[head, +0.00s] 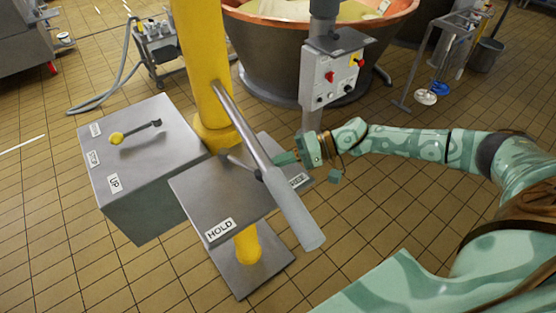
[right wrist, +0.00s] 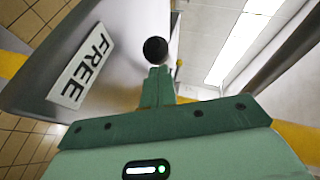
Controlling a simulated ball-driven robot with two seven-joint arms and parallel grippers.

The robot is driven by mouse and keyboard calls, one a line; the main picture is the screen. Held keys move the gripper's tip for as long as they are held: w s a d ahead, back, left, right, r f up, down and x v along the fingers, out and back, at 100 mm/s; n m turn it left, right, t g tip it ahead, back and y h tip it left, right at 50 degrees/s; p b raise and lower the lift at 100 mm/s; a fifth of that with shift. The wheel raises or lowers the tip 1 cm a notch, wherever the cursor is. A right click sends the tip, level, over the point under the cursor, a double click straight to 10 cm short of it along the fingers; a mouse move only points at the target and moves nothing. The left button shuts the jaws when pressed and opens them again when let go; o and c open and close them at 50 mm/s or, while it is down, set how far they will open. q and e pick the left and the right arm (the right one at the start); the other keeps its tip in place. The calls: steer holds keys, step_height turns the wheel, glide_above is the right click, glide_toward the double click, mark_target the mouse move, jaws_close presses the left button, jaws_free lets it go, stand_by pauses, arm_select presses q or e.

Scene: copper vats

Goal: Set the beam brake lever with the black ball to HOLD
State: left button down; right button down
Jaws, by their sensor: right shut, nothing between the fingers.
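The brake lever (head: 238,161) stands on a grey plate (head: 190,186) and points to the right, toward the FREE label (head: 299,180); HOLD (head: 220,230) is at the plate's front left. In the right wrist view the black ball (right wrist: 155,50) shows just past my fingertips, with the FREE label (right wrist: 84,69) to its left. I cannot tell whether the fingers touch the ball. My right gripper (head: 280,158) is at the plate's right side, shut and empty; its closed fingers also show in the right wrist view (right wrist: 158,84). My left gripper is out of view.
A long grey bar (head: 295,212) slants across above the plate, close to the lever and my right gripper. A yellow post (head: 203,65) stands behind. At left is a grey box with a yellow-balled lever (head: 117,138). A control box (head: 333,73) and copper vat (head: 270,35) stand behind.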

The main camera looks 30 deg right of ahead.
steer(key=shift+s+a+r+p, duration=0.1)
steer(key=shift+s+r+p, duration=0.1)
steer(key=shift+p, duration=0.4)
steer(key=s+a+m+t+h+p, duration=0.1)
steer(key=p, duration=0.3)
steer(key=a+m+t+p, duration=0.1)
steer(key=t+p, duration=0.1)
steer(key=p, duration=0.2)
steer(key=s+a+r+m+t+h+p, duration=0.1)
steer(key=a+m+p, duration=0.1)
steer(key=p, duration=0.2)
steer(key=shift+s+t+h, duration=0.3)
steer(key=shift+s, duration=0.05)
steer(key=a+m+t+h+p, duration=0.1)
steer(key=s+a+m+t+h+p, duration=0.1)
steer(key=a+m+h+p, duration=0.1)
steer(key=a+f+m+t+h+p, duration=0.1)
steer(key=a+p, duration=0.1)
steer(key=shift+s+h, duration=0.15)
steer(key=shift+h, duration=0.15)
steer(key=shift+a+f+m+t+h+p, duration=0.15)
steer(key=shift+a+m+t+h+p, duration=0.4)
steer(key=shift+a+m+h, duration=0.45)
steer(key=shift+w+a, duration=0.25)
steer(key=shift+a, duration=0.4)
steer(key=shift+a+y, duration=0.15)
steer(key=shift+y, duration=0.15)
